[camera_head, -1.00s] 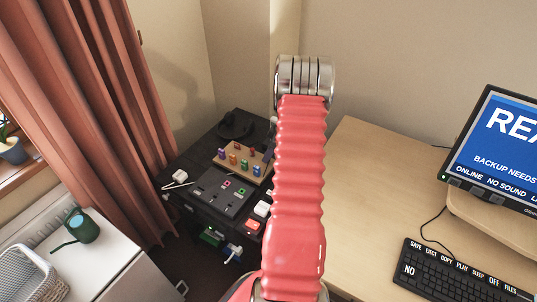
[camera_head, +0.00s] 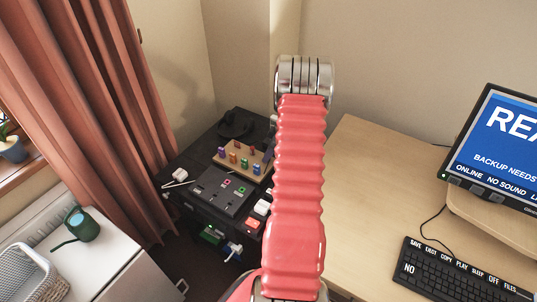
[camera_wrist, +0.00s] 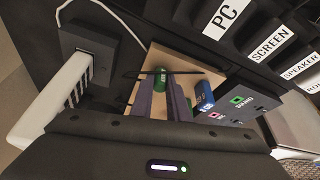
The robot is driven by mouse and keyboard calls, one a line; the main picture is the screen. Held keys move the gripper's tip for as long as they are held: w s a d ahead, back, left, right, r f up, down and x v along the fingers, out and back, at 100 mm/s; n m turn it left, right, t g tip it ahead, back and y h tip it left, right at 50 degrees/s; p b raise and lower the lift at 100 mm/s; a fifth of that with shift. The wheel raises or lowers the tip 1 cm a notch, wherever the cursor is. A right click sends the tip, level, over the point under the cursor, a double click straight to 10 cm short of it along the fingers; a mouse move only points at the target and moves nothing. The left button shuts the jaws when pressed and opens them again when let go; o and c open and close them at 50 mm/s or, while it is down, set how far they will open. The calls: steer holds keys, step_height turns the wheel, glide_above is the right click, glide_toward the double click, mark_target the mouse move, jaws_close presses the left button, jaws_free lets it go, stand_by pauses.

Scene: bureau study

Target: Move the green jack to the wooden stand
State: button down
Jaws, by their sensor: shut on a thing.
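In the wrist view my gripper (camera_wrist: 160,88) has its two grey fingers closed around a green jack (camera_wrist: 160,78), which shows between their tips. The pale wooden stand (camera_wrist: 148,62) lies beyond the fingertips; whether the jack touches it I cannot tell. A blue jack (camera_wrist: 205,95) is close to the right of the fingers. In the head view the wooden stand (camera_head: 228,166) bears several coloured jacks on the dark cabinet top. My arm hides the gripper there.
A black panel (camera_head: 219,193) with pink and green sockets lies in front of the stand. White labels such as SCREEN (camera_wrist: 272,48) show beyond it in the wrist view. A white many-slotted block (camera_wrist: 52,104) is at left. The desk (camera_head: 365,190) stands right of my arm.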

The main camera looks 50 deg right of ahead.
steer(key=c, duration=1.6)
jaws_free()
steer(key=v, duration=1.3)
steer(key=shift+s+r, duration=0.2)
steer(key=shift+r, duration=0.1)
